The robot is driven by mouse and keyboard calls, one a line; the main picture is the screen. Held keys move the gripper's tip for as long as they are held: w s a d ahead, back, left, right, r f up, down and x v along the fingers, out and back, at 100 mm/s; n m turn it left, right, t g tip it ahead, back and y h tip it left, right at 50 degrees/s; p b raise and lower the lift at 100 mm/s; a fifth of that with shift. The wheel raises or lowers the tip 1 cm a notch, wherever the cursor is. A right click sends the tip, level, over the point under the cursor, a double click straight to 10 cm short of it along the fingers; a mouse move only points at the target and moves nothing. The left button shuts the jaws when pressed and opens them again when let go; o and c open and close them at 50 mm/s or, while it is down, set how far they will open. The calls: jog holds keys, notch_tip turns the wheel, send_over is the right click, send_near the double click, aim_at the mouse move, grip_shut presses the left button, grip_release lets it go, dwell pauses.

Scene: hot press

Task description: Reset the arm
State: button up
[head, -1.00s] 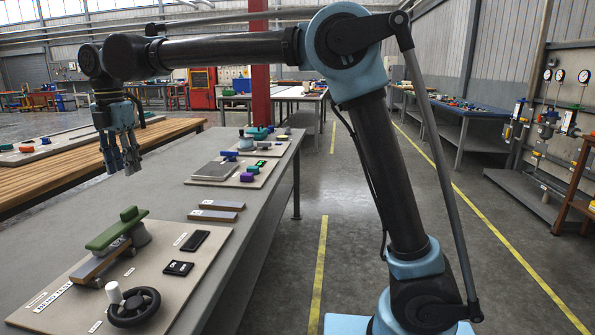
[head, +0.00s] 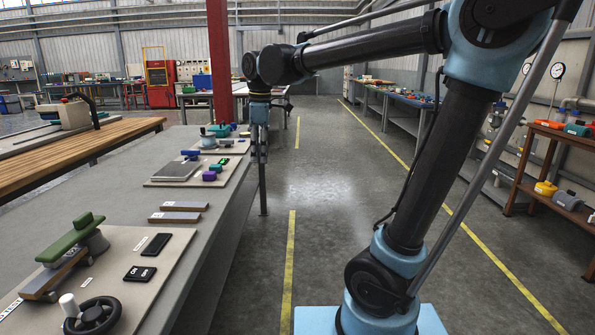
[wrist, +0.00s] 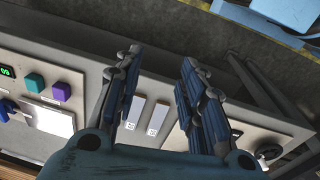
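My arm crosses the upper right of the head view, its elbow high and its forearm reaching left. My gripper (head: 259,150) hangs down from the forearm's end, beside the right edge of the grey table (head: 135,185) in the picture. In the wrist view my gripper (wrist: 158,95) has its blue fingers apart with nothing held between them. Two grey-brown bars (head: 180,212) lie on the table; in the wrist view they show beyond the gap between the fingers.
A panel with a green-topped press (head: 72,238), a black handwheel (head: 92,318) and a black switch box (head: 140,273) lies at the near left. Another panel (head: 158,183) lies farther back. A wooden bench (head: 70,150) stands left; the yellow-lined aisle floor (head: 330,180) is clear.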

jog(key=s+d+f+m, duration=0.3)
jog(key=d+f+m, duration=0.2)
jog(key=d, duration=0.5)
jog(key=s+d+f+m, duration=0.2)
jog(key=d+f+m, duration=0.25)
jog(key=d, duration=0.55)
jog(key=s+d+f+m+t, duration=0.1)
jog(key=s+d+f+m, duration=0.8)
jog(key=f, duration=0.4)
jog(key=shift+s+d+f+h, duration=0.3)
jog(key=shift+s+d, duration=0.25)
jog(key=shift+d, duration=0.15)
